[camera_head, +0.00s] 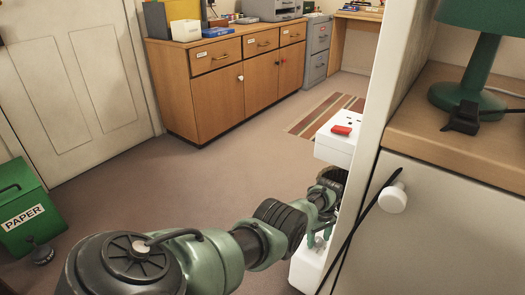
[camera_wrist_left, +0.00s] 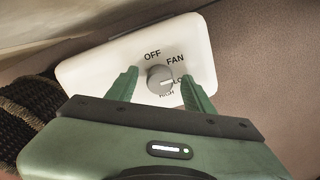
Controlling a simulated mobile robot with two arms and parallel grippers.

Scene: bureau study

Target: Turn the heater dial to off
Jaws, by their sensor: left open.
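The heater dial (camera_wrist_left: 159,78) is a round grey knob on a white panel (camera_wrist_left: 195,38) in the left wrist view. The panel reads OFF at the top, then FAN, LO and HIGH clockwise. A pale mark on the knob points right, about toward LO. My left gripper (camera_wrist_left: 160,84) is open, with one green finger on each side of the knob; I cannot tell whether they touch it. In the head view my left gripper (camera_head: 322,218) is by a white housing (camera_head: 305,268), and the dial is hidden there. My right gripper is not in view.
A white box with a red switch (camera_head: 341,130) stands just beyond the gripper. A cabinet (camera_head: 440,220) with a white knob and a hanging black cable is close on the right. A green paper bin (camera_head: 28,208) stands at left. The middle floor is clear.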

